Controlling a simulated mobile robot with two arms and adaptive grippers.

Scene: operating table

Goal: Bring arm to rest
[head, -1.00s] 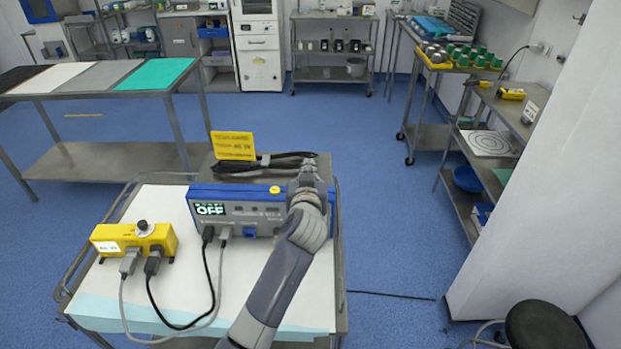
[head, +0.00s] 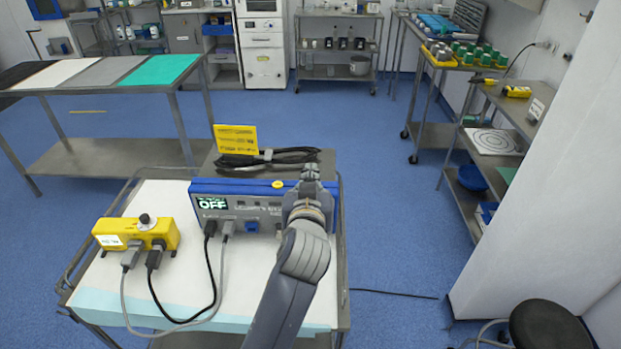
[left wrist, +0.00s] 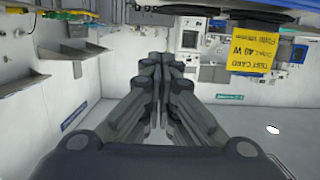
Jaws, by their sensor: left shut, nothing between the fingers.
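My left gripper (head: 312,174) is over the right end of the blue-and-grey unit (head: 240,190) on the cart, and its arm comes up from the bottom of the head view. In the left wrist view the fingers (left wrist: 162,62) are together with nothing between them. The gripper hides the right part of the unit's front. I cannot tell whether it touches the unit. My right gripper is in neither view.
The unit's display reads OFF; a coiled black cable (head: 268,157) and yellow card (head: 235,139) are on top. A yellow box (head: 137,235) stands left on the cart, wired to the unit. A stool (head: 548,328) is at lower right. Blue floor (head: 390,240) lies open right of the cart.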

